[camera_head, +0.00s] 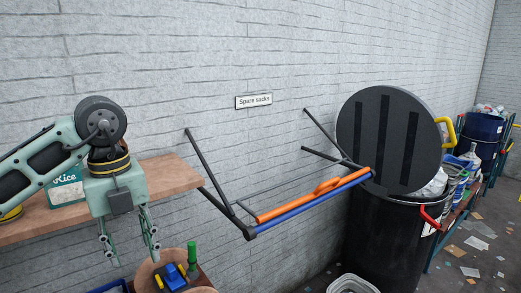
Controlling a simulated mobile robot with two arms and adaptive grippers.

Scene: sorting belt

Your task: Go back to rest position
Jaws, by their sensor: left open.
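My left gripper (128,243) is at the lower left, pointing down with its two fingers spread apart and nothing between them. It hangs in front of the wooden shelf (172,178), above and left of a round wooden tray (145,275). The left arm comes in from the left edge, over the shelf. My right gripper is not in this view.
The tray holds a blue object (174,277) and a green-topped item (192,256). A wall rack with an orange bar (300,199) juts out at centre. A black bin (385,235) with its round lid (390,140) raised stands right. Litter lies on the floor.

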